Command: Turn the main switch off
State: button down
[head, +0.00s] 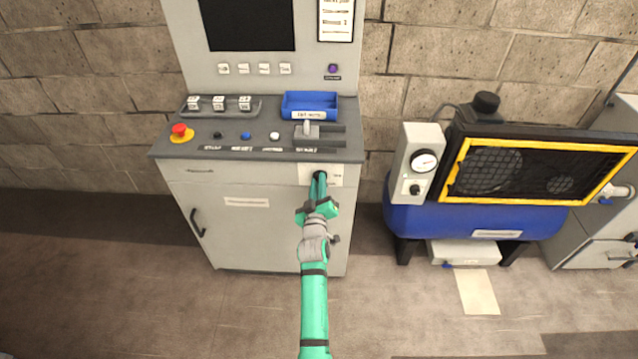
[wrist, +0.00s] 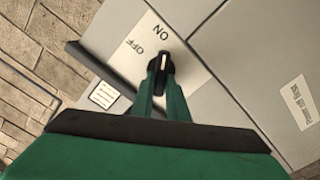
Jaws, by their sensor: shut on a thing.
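The main switch (wrist: 163,62) is a black rotary knob with a white pointer line on a pale plate (wrist: 190,45) marked ON and OFF. In the wrist view the pointer lies close to upright in the picture, on the side of the word ON. My gripper (wrist: 164,75) is shut on the knob, one green finger on each side. In the head view my gripper (head: 319,178) reaches the switch plate (head: 335,172) on the front of the grey console (head: 250,220), at its upper right. The fingers hide most of the knob there.
The console top holds a red emergency button (head: 180,131), small buttons, a blue tray (head: 309,105) and a lever (head: 308,128). A blue compressor (head: 470,215) with a yellow-framed guard stands to the right. The floor in front of the console is clear.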

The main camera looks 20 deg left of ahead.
jog(key=n, duration=0.7)
jog(key=f+n, duration=0.1)
jog(key=n, duration=0.2)
jog(key=shift+s+a+n, duration=0.1)
jog(key=shift+a+n, duration=0.15)
jog(key=shift+n, duration=0.35)
jog(key=c, duration=1.7)
grip_release()
jog(key=v, duration=1)
jog(key=shift+s+d, duration=0.1)
jog(key=shift+s, duration=0.3)
